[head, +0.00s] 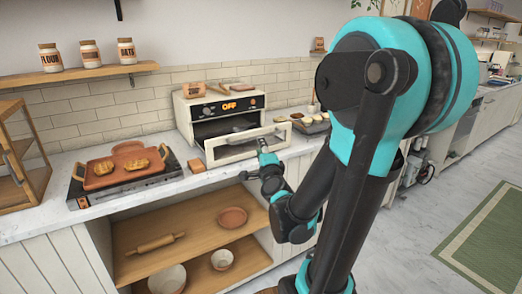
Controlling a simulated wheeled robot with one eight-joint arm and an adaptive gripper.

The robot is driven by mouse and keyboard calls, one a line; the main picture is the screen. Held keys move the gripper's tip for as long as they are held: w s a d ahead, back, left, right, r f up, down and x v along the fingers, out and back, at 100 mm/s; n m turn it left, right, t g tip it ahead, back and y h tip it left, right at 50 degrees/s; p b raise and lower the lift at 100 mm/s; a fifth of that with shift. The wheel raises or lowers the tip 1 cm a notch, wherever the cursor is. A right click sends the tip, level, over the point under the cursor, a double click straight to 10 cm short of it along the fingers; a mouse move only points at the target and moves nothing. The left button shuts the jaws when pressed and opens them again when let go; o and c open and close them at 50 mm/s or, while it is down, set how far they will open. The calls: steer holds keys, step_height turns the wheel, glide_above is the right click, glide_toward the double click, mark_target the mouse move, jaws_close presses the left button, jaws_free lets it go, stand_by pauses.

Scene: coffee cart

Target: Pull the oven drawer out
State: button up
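The oven (192,110) is a cream and black box on the counter against the tiled wall, with a lit "OFF" on its panel. Its drawer (226,153) has a cream front with a long handle, and stands forward of the oven body. A dark gap shows the oven's inside above it. My gripper (262,146) is at the drawer front, near the right half of the handle. The fingers are tiny in this view, and I cannot tell whether they are closed on the handle or only beside it.
Left of the oven, a terracotta tray (105,179) with bread sits on a black stove. A muffin tray (313,126) is to the right. Open shelves (190,221) below hold bowls and a rolling pin.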

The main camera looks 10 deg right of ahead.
steer(key=shift+s, duration=0.2)
stand_by(0.3)
steer(key=w+d+f+n+g+y, duration=0.3)
steer(key=w+d+f+y, duration=0.15)
steer(key=w+f, duration=0.3)
steer(key=s+d+r+n+y, duration=0.1)
steer(key=s+d+n+y, duration=0.3)
steer(key=d+n+y, duration=0.4)
steer(key=m+y, duration=0.1)
glide_toward(240, 134)
steer(key=shift+g, duration=0.3)
steer(key=w, duration=0.6)
steer(key=shift+d+r, duration=0.25)
steer(key=shift+d, duration=0.05)
steer(key=shift+c, duration=0.6)
jaws_close()
